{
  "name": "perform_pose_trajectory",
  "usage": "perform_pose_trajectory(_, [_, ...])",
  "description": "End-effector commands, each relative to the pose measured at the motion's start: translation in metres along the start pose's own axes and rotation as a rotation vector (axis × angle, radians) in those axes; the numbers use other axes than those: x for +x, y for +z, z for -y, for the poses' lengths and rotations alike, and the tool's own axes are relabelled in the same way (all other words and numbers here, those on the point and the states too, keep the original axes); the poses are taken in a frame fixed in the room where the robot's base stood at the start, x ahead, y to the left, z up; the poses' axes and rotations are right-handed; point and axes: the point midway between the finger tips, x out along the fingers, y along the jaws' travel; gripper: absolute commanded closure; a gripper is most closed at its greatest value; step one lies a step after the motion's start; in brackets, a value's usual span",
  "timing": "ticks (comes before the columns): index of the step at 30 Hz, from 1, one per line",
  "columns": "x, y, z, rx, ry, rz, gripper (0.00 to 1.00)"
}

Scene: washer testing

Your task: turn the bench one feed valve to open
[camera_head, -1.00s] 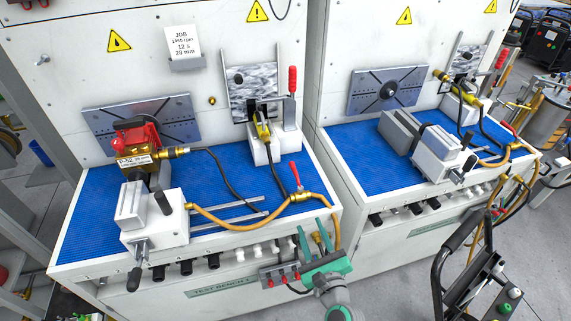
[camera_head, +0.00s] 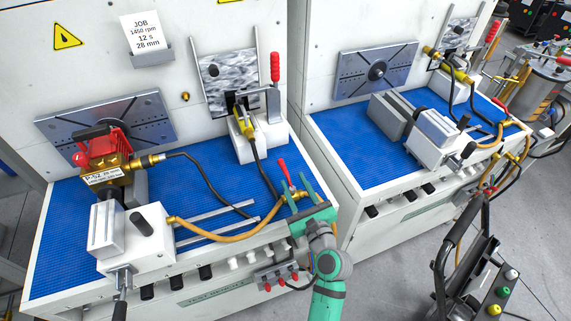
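The bench one feed valve is the brass fitting at the front right of the left bench. Its red handle (camera_head: 284,172) points up and slightly left, across the line of the yellow hose. The valve body is partly hidden by my gripper (camera_head: 300,188). No object shows held between the fingers. I cannot tell whether a finger touches the valve.
A yellow hose (camera_head: 214,237) runs from the valve to a clamp vise (camera_head: 136,243). A pump with a red top (camera_head: 103,150) stands behind it. A red-handled clamp (camera_head: 274,70) rises at the back right. A switch box (camera_head: 276,278) hangs below the bench front. A second bench stands right.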

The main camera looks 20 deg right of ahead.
Motion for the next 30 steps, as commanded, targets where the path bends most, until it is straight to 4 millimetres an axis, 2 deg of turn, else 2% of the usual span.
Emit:
perform_pose_trajectory(1, [0.012, 0.001, -0.004, 0.0, 0.007, 0.003, 0.64])
perform_pose_trajectory(6, [0.045, 0.003, -0.011, 0.0, 0.018, 0.004, 0.64])
perform_pose_trajectory(12, [0.069, 0.001, -0.002, 0.0, 0.003, 0.002, 0.64])
perform_pose_trajectory(18, [0.08, 0.0, 0.002, 0.0, -0.004, 0.0, 0.64])
perform_pose_trajectory(26, [0.081, -0.001, 0.003, 0.0, -0.005, -0.001, 0.64])
perform_pose_trajectory(27, [0.08, -0.001, 0.003, 0.0, -0.005, -0.001, 0.66])
perform_pose_trajectory(30, [0.081, -0.001, 0.002, 0.0, -0.003, -0.001, 0.9])
